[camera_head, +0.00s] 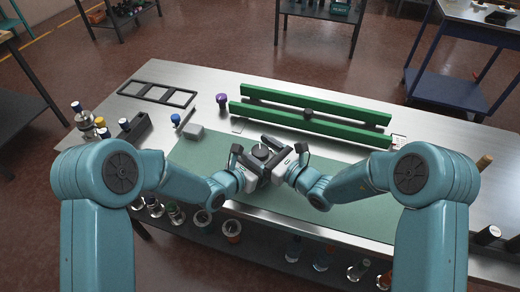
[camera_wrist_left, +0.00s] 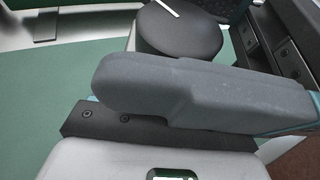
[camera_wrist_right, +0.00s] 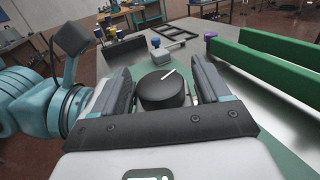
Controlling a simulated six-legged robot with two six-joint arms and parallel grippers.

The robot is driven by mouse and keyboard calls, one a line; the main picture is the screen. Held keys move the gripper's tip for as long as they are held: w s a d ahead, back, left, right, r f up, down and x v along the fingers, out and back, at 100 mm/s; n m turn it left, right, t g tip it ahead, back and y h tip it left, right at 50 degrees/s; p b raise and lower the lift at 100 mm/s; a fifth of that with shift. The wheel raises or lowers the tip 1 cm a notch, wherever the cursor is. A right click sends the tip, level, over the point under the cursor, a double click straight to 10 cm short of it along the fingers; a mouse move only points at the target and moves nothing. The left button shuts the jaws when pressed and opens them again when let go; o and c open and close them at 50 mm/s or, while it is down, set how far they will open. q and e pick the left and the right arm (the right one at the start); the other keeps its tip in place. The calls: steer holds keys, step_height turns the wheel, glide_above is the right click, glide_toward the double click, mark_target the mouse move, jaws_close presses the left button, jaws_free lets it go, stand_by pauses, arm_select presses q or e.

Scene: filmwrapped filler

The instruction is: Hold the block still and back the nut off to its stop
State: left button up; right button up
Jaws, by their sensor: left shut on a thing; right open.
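The nut is a dark round knob with a white line on its top; it shows in the head view (camera_head: 261,150), in the left wrist view (camera_wrist_left: 180,32) and in the right wrist view (camera_wrist_right: 161,90). The block under it is mostly hidden by the grippers. My left gripper (camera_head: 252,166) is shut on the block, low beside the knob; one of its fingers fills the left wrist view (camera_wrist_left: 190,90). My right gripper (camera_wrist_right: 163,88) is open, with one finger on each side of the knob. Whether the fingers touch it I cannot tell.
A green mat (camera_head: 340,200) covers the front of the metal bench. Behind are long green rails (camera_head: 310,120), a black frame (camera_head: 157,93), a grey block (camera_head: 194,132) and a purple-topped piece (camera_head: 222,100). Bottles (camera_head: 82,114) stand at the left. The mat's right side is clear.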

steer(key=c, duration=1)
steer(key=shift+o, duration=0.2)
steer(key=n+g+y, duration=0.2)
steer(key=g, duration=0.2)
steer(key=n+g+y, duration=0.2)
steer(key=n+g, duration=0.1)
steer(key=shift+r+n+g, duration=0.1)
steer(key=shift+n+g, duration=0.2)
steer(key=shift+g, duration=0.1)
steer(key=n+g, duration=0.4)
steer(key=g, duration=0.2)
steer(key=shift+w+n+g, duration=0.1)
steer(key=shift+n+g, duration=0.8)
steer(key=shift+g, duration=0.8)
steer(key=shift+n+g+h, duration=0.3)
steer(key=shift+n+g, duration=0.1)
